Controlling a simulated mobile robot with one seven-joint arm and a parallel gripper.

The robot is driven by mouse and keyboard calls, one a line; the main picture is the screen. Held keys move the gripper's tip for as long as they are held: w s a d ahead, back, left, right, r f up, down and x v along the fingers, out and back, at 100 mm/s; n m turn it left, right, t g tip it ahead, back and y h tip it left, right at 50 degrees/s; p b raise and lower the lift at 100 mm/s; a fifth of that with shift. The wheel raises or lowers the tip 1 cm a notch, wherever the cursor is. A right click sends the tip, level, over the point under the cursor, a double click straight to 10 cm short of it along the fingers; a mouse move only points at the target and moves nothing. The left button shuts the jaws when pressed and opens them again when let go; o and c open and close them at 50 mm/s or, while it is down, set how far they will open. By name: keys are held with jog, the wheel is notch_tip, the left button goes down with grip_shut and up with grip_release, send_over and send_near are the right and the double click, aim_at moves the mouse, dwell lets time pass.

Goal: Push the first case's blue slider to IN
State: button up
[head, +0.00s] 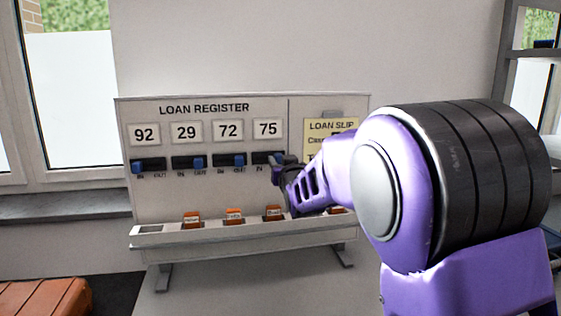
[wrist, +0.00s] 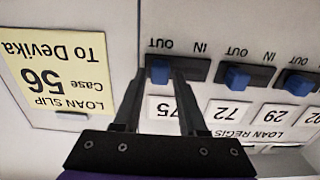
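The loan register board (head: 205,108) has number plates 92, 29, 72 and 75, each above a dark slot with a blue slider. The 92 slider (head: 137,167) is at the left, IN end. The 29 slider (head: 198,163) and 72 slider (head: 239,160) are at their OUT ends. The 75 slider (wrist: 160,71) is at its OUT end in the upside-down wrist view; my arm partly hides that slot in the head view. My gripper (wrist: 159,72) is open, its fingertips on either side of the 75 slider. I cannot tell whether they touch it.
A yellow loan slip (wrist: 62,72) naming Devika is on the board's right part; my arm covers some of it in the head view. Orange pieces (head: 233,216) sit along the ledge (head: 205,236) below the sliders. A window is at left and a shelf at right.

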grip_shut()
dwell(1.1)
